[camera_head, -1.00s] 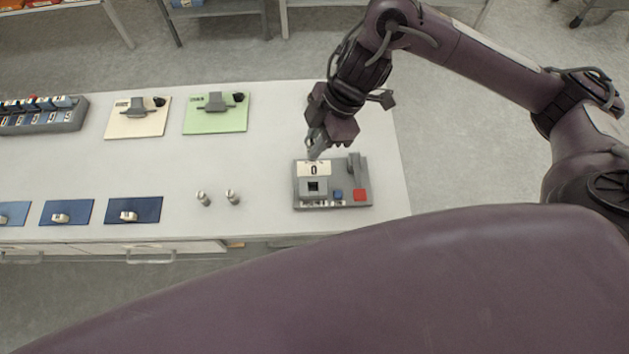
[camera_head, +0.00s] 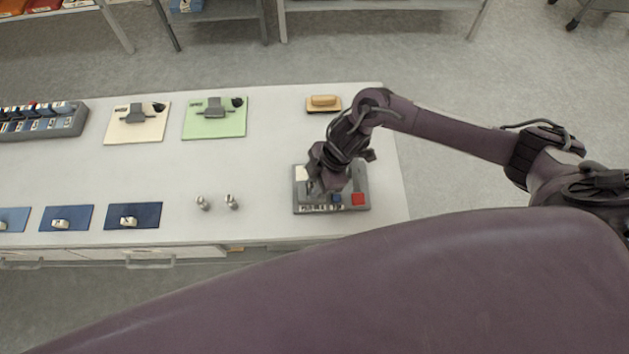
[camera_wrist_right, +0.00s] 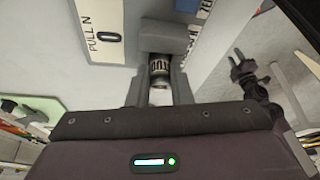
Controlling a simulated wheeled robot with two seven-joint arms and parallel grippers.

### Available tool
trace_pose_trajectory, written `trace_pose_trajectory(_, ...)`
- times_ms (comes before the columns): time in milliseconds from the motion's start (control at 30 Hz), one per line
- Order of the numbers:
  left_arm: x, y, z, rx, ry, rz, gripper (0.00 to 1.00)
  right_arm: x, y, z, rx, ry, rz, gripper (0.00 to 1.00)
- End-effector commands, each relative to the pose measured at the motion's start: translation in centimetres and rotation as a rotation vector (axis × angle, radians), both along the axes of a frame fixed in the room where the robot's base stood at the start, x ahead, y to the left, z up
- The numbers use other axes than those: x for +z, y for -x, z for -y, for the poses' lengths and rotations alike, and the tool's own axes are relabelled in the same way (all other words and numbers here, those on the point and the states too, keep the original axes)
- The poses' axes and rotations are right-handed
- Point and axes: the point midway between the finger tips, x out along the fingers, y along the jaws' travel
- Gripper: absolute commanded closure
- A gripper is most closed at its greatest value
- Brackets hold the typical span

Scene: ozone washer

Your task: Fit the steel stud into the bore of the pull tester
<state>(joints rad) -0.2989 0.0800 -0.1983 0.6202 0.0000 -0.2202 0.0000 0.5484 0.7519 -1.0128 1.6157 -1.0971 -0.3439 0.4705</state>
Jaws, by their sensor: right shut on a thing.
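The grey pull tester (camera_head: 301,204) sits at the right end of the white table. It has a red button (camera_head: 358,199) and a blue button. My right gripper (camera_head: 316,190) is over its left part and hides the bore in the head view. In the right wrist view, my right gripper (camera_wrist_right: 159,92) is shut on the steel stud (camera_wrist_right: 159,70), a ribbed metal cylinder. The stud's far end meets a grey block (camera_wrist_right: 164,38) beside the "PULL N" panel (camera_wrist_right: 103,30). I cannot tell how far the stud is in the bore. My left gripper is not in view.
Two metal studs (camera_head: 203,203) (camera_head: 231,201) stand left of the tester. A wooden-topped block (camera_head: 323,102) lies behind it. A green plate (camera_head: 214,127), a cream plate (camera_head: 136,131) and blue pads (camera_head: 133,221) lie further left. The middle of the table is clear.

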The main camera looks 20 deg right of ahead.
Motion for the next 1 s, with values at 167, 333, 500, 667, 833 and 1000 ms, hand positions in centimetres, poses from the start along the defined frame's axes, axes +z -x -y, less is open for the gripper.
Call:
trace_pose_trajectory(167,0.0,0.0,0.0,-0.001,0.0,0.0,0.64,0.0,0.0,0.0,0.001,-0.001,0.001,1.0)
trace_pose_trajectory(333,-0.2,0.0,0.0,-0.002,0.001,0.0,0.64,-0.4,0.0,0.0,0.0,-0.001,0.001,1.0)
trace_pose_trajectory(500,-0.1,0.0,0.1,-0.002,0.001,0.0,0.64,-0.3,0.0,0.0,0.0,-0.001,0.001,0.6)
trace_pose_trajectory(667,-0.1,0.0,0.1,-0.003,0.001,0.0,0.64,-0.3,0.0,0.0,0.0,-0.001,0.0,0.59)
trace_pose_trajectory(833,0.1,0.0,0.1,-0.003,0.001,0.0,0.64,0.1,0.0,0.0,0.001,-0.001,0.001,0.59)
trace_pose_trajectory(1000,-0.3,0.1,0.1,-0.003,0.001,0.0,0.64,1.8,-0.1,0.8,0.001,-0.001,0.004,0.59)
